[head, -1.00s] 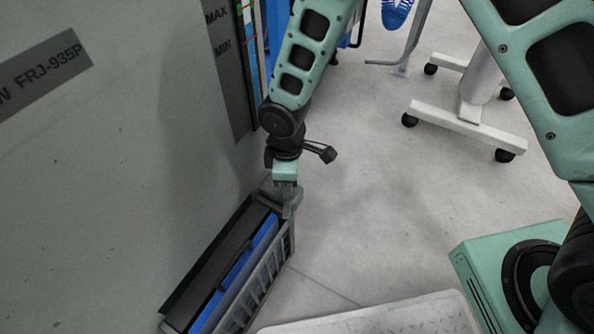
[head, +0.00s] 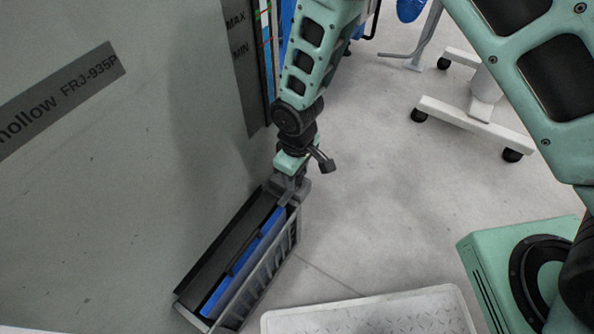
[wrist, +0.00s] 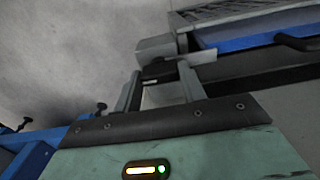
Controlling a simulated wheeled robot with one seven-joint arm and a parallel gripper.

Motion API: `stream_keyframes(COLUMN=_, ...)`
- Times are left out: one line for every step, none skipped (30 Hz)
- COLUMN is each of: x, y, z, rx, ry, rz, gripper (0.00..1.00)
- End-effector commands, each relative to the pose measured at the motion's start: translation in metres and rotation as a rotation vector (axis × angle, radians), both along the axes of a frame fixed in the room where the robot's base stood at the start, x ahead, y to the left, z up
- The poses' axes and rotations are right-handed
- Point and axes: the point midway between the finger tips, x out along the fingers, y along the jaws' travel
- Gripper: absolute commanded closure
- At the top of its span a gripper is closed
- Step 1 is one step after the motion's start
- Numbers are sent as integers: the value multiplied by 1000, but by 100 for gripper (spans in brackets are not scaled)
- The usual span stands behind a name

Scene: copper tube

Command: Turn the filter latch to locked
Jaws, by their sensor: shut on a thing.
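The filter unit is a grey slatted housing (head: 283,247) with a blue filter (head: 243,262) inside, low on the side of the large grey cabinet (head: 120,200). My gripper (head: 287,187) is at the housing's far end, pointing down. In the wrist view its two fingers (wrist: 162,88) stand on either side of a small dark piece, the filter latch (wrist: 158,70), just below a grey end block (wrist: 156,47). The gripper is shut on this latch. In the head view the latch is mostly hidden by the gripper, so its exact angle is unclear.
A white textured plate (head: 370,314) and a green box with a black round part (head: 505,260) are at the front. A white wheeled stand (head: 470,125) is at the back right. The floor (head: 360,200) right of the housing is clear.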

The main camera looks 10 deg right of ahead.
Motion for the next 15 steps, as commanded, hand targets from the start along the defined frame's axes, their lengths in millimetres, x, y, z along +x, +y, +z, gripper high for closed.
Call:
stream_keyframes(x=0, y=-1, z=0, rx=-2, ry=1, rz=-6, gripper=100)
stream_keyframes(x=0, y=-1, z=0, rx=-2, ry=1, rz=-6, gripper=100)
stream_keyframes(x=0, y=-1, z=0, rx=-2, ry=1, rz=-6, gripper=100)
stream_keyframes(x=0, y=-1, z=0, rx=-2, ry=1, rz=-6, gripper=100)
stream_keyframes(x=0, y=-1, z=0, rx=-2, ry=1, rz=-6, gripper=100)
stream_keyframes(x=0, y=-1, z=0, rx=-2, ry=1, rz=-6, gripper=100)
stream_keyframes(x=0, y=-1, z=0, rx=-2, ry=1, rz=-6, gripper=100)
stream_keyframes(x=0, y=-1, z=0, rx=-2, ry=1, rz=-6, gripper=100)
stream_keyframes(x=0, y=-1, z=0, rx=-2, ry=1, rz=-6, gripper=54)
stream_keyframes(x=0, y=-1, z=0, rx=-2, ry=1, rz=-6, gripper=45)
stream_keyframes(x=0, y=-1, z=0, rx=-2, ry=1, rz=-5, gripper=37)
stream_keyframes(x=0, y=-1, z=0, rx=-2, ry=1, rz=-5, gripper=37)
stream_keyframes(x=0, y=-1, z=0, rx=-2, ry=1, rz=-5, gripper=37)
stream_keyframes(x=0, y=-1, z=0, rx=-1, ry=1, rz=-4, gripper=37)
stream_keyframes(x=0, y=0, z=0, rx=-1, ry=1, rz=-4, gripper=37)
